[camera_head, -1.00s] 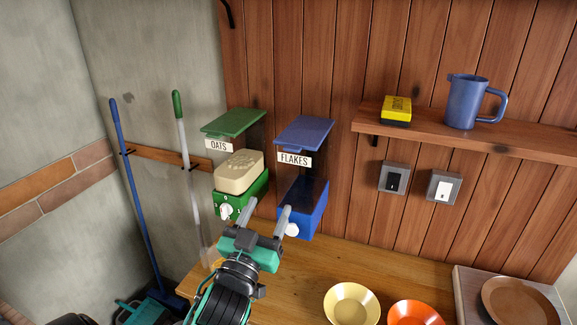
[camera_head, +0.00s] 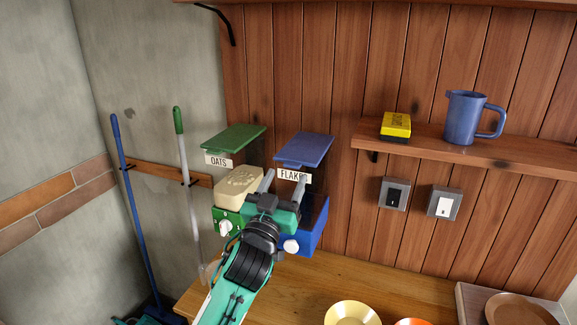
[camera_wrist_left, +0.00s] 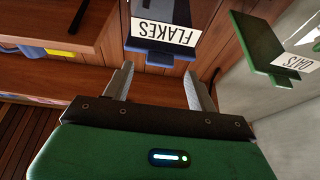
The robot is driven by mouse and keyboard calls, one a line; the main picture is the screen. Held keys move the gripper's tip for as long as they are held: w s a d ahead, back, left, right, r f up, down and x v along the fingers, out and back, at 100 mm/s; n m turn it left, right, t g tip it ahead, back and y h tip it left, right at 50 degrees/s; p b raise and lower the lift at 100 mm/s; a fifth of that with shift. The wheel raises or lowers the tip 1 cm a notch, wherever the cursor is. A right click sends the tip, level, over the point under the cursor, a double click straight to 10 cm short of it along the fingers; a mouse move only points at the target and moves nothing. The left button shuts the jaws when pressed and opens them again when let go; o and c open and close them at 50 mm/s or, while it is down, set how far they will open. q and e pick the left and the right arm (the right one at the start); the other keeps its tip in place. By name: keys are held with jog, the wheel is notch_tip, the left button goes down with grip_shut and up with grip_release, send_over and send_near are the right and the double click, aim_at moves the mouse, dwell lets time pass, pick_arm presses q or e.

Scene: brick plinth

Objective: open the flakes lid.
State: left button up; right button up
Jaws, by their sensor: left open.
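The flakes dispenser has a blue lid (camera_head: 304,149) on top, a white FLAKES label (camera_head: 290,175) at its front, and a blue base (camera_head: 313,237) with a white knob (camera_head: 291,246). Its lid looks closed. My left gripper (camera_head: 284,176) is open and empty in front of the dispenser, its fingers pointing up near the label and partly covering it. In the left wrist view the label (camera_wrist_left: 165,28) appears upside down, just beyond the open fingertips (camera_wrist_left: 158,68). I cannot tell whether they touch the dispenser. My right gripper is not in view.
The green-lidded oats dispenser (camera_head: 234,138) stands close on the left, with a beige block (camera_head: 238,187) at it. A shelf (camera_head: 470,150) with a blue jug (camera_head: 464,117) and yellow box (camera_head: 396,125) is to the right. A yellow bowl (camera_head: 352,314) sits on the counter below.

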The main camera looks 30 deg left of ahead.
pick_arm(q)
jog(key=shift+p+x, duration=0.4)
jog(key=shift+x, duration=1.1)
jog(key=shift+c, duration=0.2)
